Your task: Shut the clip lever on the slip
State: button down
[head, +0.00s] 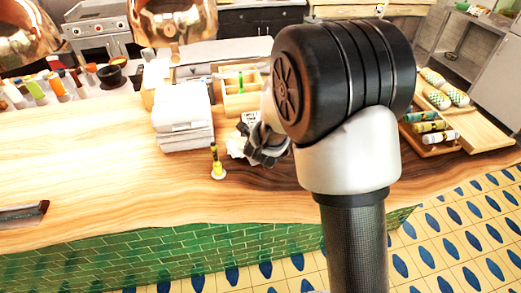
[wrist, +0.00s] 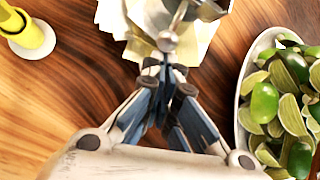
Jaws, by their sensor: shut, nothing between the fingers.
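In the wrist view, my gripper (wrist: 165,72) is shut, its fingertips together just below a grey metal clip (wrist: 168,40). The clip has a rounded knob and stands over a stack of pale yellow and white paper slips (wrist: 198,48). I cannot tell whether the fingertips touch the clip or whether its lever is up or down. In the head view, my gripper (head: 262,155) is low over the wooden counter, partly behind my arm. The clip is hidden there.
A yellow upright item on a white base (head: 216,162) stands left of my gripper. A bowl of green limes (wrist: 243,95) is close on the right in the wrist view. Stacked white cloths (head: 182,115) and a wooden box (head: 238,103) stand behind. The counter's left is largely clear.

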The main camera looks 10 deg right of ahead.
jog(key=shift+r+g+p, duration=0.7)
jog(key=shift+g+p, duration=0.1)
jog(key=shift+p, duration=2.1)
jog(key=shift+w+r+p, duration=0.1)
jog(key=shift+r+p, duration=0.45)
jog(key=shift+p, duration=0.75)
jog(key=shift+r, duration=0.1)
jog(key=shift+w+r+p, duration=0.2)
jog(key=shift+r+p, duration=0.2)
jog(key=shift+p, duration=0.1)
jog(key=shift+s+r+p, duration=0.15)
jog(key=shift+r+p, duration=0.55)
jog(key=shift+r, duration=0.05)
